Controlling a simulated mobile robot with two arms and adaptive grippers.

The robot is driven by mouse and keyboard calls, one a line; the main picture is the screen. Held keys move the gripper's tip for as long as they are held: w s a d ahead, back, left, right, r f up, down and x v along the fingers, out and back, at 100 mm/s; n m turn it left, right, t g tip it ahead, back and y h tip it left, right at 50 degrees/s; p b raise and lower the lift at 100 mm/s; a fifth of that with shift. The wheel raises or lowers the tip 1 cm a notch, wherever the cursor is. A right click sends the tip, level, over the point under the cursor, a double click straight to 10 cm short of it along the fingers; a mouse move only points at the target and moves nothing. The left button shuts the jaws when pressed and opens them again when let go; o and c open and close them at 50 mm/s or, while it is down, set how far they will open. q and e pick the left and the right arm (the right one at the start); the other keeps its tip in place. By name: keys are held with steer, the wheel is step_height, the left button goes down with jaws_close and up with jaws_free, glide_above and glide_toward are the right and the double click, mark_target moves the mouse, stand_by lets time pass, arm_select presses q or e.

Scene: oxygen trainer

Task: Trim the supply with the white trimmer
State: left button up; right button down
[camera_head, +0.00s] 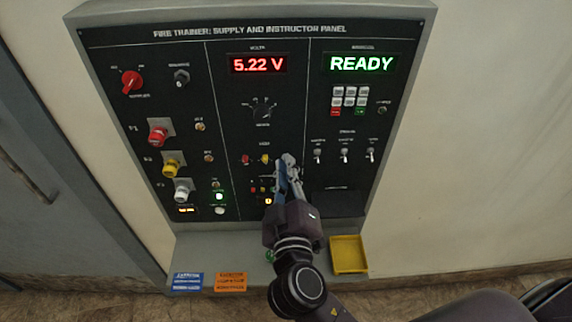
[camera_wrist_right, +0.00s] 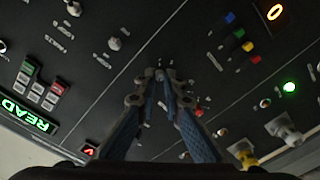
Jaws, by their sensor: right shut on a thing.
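The supply and instructor panel (camera_head: 325,224) stands upright in front of me. Its red voltage display (camera_head: 258,64) reads 5.22 V, and its green display (camera_head: 361,63) reads READY. A red trimmer (camera_head: 245,159) and a yellow trimmer (camera_head: 265,158) sit in a row in the middle column. My right gripper (camera_head: 289,164) is at the right end of that row. In the wrist view its blue-padded fingers are shut on a small pale knob (camera_wrist_right: 160,76), apparently the white trimmer, mostly hidden between the fingertips. My left gripper is not in view.
A selector dial (camera_head: 264,110) sits above the trimmers. Toggle switches (camera_head: 344,154) and a keypad (camera_head: 350,98) are to the right. Red (camera_head: 158,136), yellow (camera_head: 173,167) and white (camera_head: 183,191) larger knobs are at left. A yellow tray (camera_head: 348,268) lies on the shelf below.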

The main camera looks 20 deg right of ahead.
steer(key=shift+r+n+p, duration=0.2)
steer(key=shift+n+p, duration=1.3)
steer(key=shift+n, duration=2)
steer(key=c, duration=2)
jaws_free()
steer(key=shift+w+f, duration=0.15)
steer(key=shift+c, duration=0.2)
steer(key=v, duration=1.2)
